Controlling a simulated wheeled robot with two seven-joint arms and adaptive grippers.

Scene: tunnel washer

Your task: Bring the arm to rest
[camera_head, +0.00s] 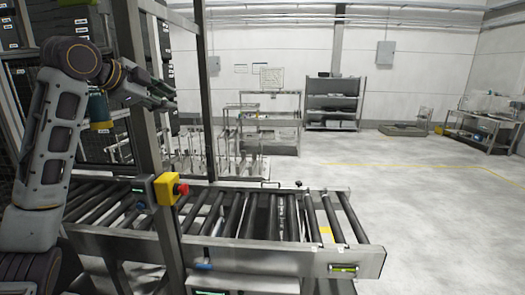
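My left arm comes in from the left edge, bends at a raised elbow and reaches to the right. My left gripper (164,96) is at the upper left, in front of a grey metal post (142,60) and well above the roller conveyor (330,217). Its two dark fingers look apart, with nothing seen between them. My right arm and gripper are not in view.
A yellow box with a red emergency-stop button (182,189) is mounted on the post near the conveyor. A teal cylinder (99,110) shows just below my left wrist; I cannot tell what it is. Shelving (333,103) stands at the back wall.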

